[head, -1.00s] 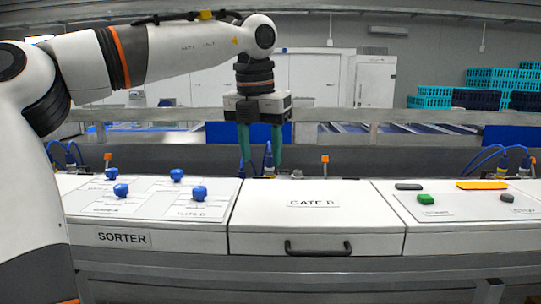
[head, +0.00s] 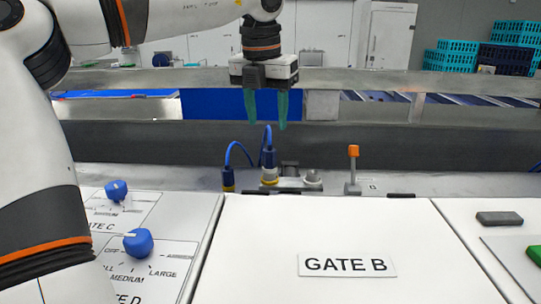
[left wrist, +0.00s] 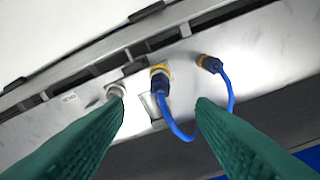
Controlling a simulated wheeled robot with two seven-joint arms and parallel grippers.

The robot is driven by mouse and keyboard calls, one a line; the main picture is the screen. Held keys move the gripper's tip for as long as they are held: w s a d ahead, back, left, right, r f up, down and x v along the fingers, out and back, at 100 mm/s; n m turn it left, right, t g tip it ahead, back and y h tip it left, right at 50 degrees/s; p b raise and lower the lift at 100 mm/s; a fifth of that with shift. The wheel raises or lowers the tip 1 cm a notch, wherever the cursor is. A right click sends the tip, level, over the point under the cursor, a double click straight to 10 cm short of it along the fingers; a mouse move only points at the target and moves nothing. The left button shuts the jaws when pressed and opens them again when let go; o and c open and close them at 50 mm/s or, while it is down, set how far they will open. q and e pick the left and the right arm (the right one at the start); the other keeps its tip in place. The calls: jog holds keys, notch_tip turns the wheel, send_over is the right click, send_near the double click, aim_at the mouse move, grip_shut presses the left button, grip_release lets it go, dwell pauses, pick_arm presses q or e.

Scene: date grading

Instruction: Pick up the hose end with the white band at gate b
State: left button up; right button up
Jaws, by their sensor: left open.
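At gate B, a blue hose (head: 235,149) loops between two blue connector ends behind the white panel. The taller hose end (head: 267,158) stands upright on a fitting with a yellow ring; the shorter hose end (head: 228,178) is to its left, also with yellow at its base. My left gripper (head: 267,124) is open and empty, green fingers pointing down, above the taller end. In the left wrist view the taller hose end (left wrist: 159,83) appears between the fingers, beyond the tips; the other (left wrist: 211,64) is to the right.
A bare metal fitting (head: 313,180) stands right of the taller end, and an orange-topped post (head: 353,155) farther right. The GATE B panel (head: 270,240) lies in front, with blue knobs (head: 138,243) to its left. A metal rail (head: 350,83) runs behind.

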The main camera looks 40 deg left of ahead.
aim_at(269, 150)
pick_arm(q)
notch_tip(269, 150, down, 4)
jog(key=shift+r+p, duration=0.25)
jog(key=shift+p, duration=0.05)
jog(key=shift+w+a+f+p, duration=0.1)
jog(key=shift+w+f+p, duration=0.2)
jog(key=shift+f, duration=0.3)
notch_tip(269, 150, down, 4)
jog(key=shift+w+r+p, duration=0.15)
jog(key=shift+r+p, duration=0.1)
jog(key=shift+p, duration=0.6)
jog(key=shift+w+a+f, duration=0.1)
jog(key=shift+f, duration=0.35)
jog(key=shift+c, duration=0.3)
